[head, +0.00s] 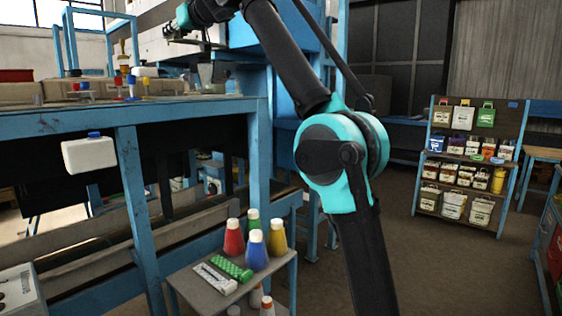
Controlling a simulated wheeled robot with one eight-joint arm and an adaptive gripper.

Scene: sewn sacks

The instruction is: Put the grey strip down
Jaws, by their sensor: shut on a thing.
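My gripper (176,30) is at the upper left, at the end of my arm, above the blue workbench (190,113). It is small and dark here and shut on a thin greyish piece, which looks like the grey strip (200,43). The strip's far end and the exact grip are too small to make out. The strip appears above the bench top, apart from it as far as I can tell. My arm's dark links and teal elbow cross the middle of the view.
Small coloured items (130,86) stand on the bench. A white container (88,153) shows before its front edge. Shelves of bags (470,150) stand right; floor between is clear.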

